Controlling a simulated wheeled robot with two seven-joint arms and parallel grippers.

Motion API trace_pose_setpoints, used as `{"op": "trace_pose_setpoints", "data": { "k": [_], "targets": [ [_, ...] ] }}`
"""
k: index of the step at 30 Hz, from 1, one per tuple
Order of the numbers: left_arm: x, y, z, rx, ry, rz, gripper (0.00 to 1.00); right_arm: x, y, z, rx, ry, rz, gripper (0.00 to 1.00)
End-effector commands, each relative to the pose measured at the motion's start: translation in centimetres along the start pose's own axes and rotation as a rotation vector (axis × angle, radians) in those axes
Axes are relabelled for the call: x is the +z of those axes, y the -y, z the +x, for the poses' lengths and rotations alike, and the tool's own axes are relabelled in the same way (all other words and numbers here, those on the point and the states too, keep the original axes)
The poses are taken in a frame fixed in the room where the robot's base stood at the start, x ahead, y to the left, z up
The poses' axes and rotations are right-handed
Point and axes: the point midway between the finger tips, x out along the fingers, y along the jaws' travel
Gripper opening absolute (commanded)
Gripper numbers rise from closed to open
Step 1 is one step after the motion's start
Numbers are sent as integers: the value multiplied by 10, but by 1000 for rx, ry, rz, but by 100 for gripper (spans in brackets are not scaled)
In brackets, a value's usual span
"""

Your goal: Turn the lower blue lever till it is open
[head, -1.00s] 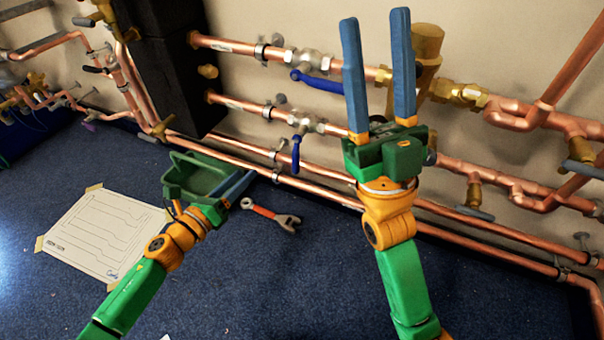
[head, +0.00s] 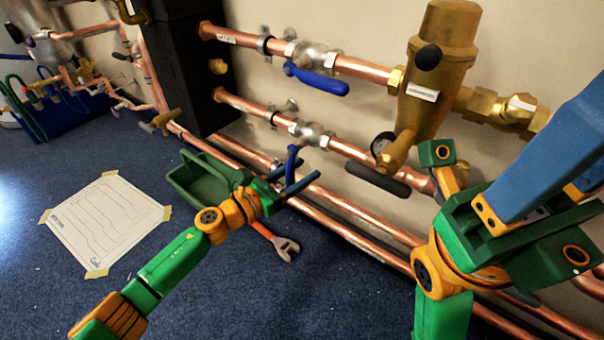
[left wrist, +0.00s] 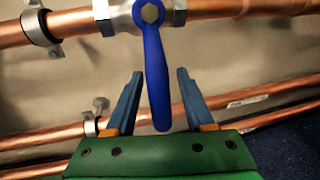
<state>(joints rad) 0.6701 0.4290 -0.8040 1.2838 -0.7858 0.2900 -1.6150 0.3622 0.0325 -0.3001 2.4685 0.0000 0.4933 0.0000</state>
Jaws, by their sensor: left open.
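The lower blue lever (head: 292,158) hangs down from the valve on the lower copper pipe, across the pipe's run. In the left wrist view the lever (left wrist: 155,75) points down, with its lower end between my left gripper's two blue fingers. My left gripper (head: 300,178) is open around the lever's end. Gaps show on both sides in the left wrist view (left wrist: 159,76), so it looks apart from both fingers. My right gripper (head: 560,145) is large at the right, with its fingertips cut off by the frame, so its opening is unclear.
An upper blue lever (head: 318,80) lies along the upper pipe. A brass fitting (head: 440,60) with a dark handle (head: 377,180) stands right of the valves. A green tray (head: 195,180), a wrench (head: 275,240) and a taped paper sheet (head: 105,220) lie on the blue floor.

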Motion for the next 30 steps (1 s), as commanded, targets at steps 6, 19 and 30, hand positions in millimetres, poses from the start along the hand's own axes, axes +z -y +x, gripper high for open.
{"op": "trace_pose_setpoints", "data": {
  "k": [6,19,30],
  "targets": [
    [0,0,2,1,0,-1,53,0,0,1,-1,-2,0,47],
    [0,0,2,1,0,-2,0,0,0,0,-1,-1,0,47],
    [0,0,2,1,0,-2,0,0,0,0,-1,-1,0,47]
  ]
}}
